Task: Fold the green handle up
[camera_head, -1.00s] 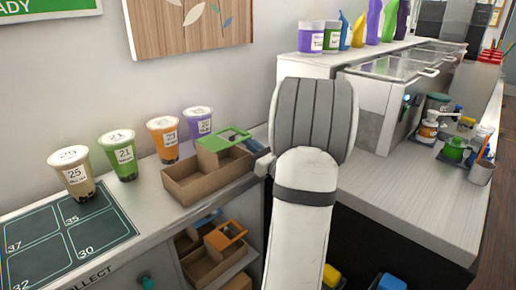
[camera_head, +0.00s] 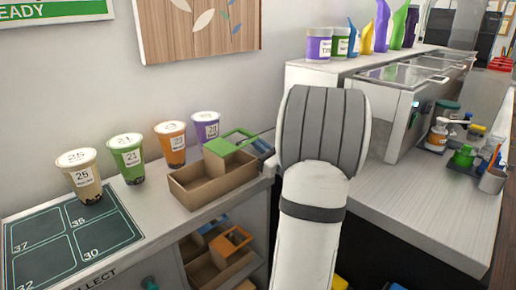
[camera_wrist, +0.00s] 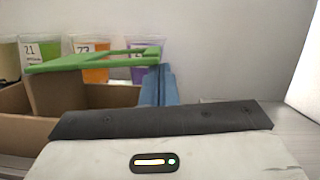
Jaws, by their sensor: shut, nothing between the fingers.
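The green handle (camera_head: 228,143) lies nearly flat over the top of a brown cardboard cup carrier (camera_head: 214,182) on the white counter. In the wrist view the green handle (camera_wrist: 98,61) shows from the side as a thin, slightly tilted frame, beyond my gripper and to its upper left. My gripper's white and black body (camera_wrist: 160,122) fills the bottom of the wrist view.
A dark numbered mat (camera_head: 75,240) lies left. A carrier with an orange handle (camera_head: 231,243) sits on the shelf below.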

